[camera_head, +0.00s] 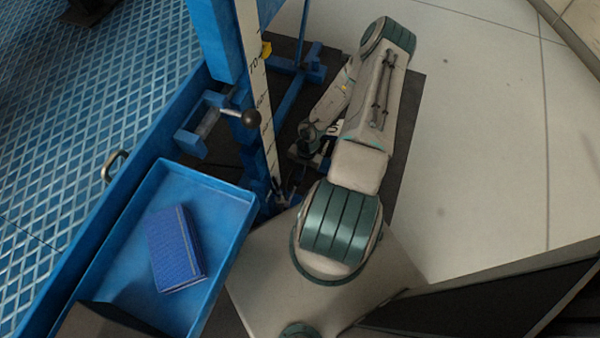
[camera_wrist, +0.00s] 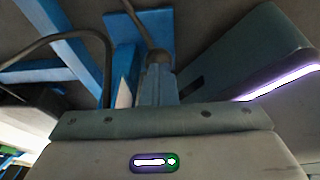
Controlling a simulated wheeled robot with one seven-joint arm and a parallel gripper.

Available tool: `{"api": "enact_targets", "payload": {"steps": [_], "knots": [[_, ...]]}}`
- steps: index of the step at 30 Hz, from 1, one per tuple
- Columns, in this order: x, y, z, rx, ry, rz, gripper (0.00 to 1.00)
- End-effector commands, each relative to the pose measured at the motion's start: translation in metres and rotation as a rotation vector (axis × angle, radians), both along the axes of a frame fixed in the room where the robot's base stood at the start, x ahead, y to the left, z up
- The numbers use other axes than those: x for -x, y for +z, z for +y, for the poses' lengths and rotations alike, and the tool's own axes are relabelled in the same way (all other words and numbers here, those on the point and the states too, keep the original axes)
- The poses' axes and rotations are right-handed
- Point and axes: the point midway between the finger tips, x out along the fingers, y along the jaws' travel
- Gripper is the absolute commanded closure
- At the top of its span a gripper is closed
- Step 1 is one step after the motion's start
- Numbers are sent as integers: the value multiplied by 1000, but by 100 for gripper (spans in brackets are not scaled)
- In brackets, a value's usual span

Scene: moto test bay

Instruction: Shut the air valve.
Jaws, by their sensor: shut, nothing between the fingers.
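I cannot make out the air valve for certain in either view. A lever with a dark round knob (camera_head: 250,118) sticks out from a blue bracket on the blue stand (camera_head: 215,40) in the head view; I cannot tell whether it belongs to the valve. A small yellow part (camera_head: 266,49) shows behind the ruled post. My gripper (camera_head: 300,156) is low beside the foot of the stand, partly hidden by my arm. It is shut and empty. In the wrist view, blue bars (camera_wrist: 125,60) and dark curved hoses or rods stand close beyond the gripper's housing.
A blue tray (camera_head: 225,205) holding a blue box (camera_head: 176,248) lies left of my base. A blue patterned platform (camera_head: 60,110) with a handle (camera_head: 114,166) fills the left. The pale floor (camera_head: 480,140) at right is clear.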

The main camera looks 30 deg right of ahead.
Motion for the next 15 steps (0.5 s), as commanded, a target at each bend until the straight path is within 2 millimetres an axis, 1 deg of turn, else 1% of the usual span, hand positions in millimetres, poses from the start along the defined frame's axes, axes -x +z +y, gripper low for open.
{"api": "enact_targets", "payload": {"steps": [1, 5, 8, 15], "knots": [[-1, -6, -1, 1, 1, -5, 100], [-1, 0, -2, 2, 1, -6, 100], [-1, 11, -4, 2, 1, -6, 100], [0, 45, -9, 0, 7, -6, 100]]}}
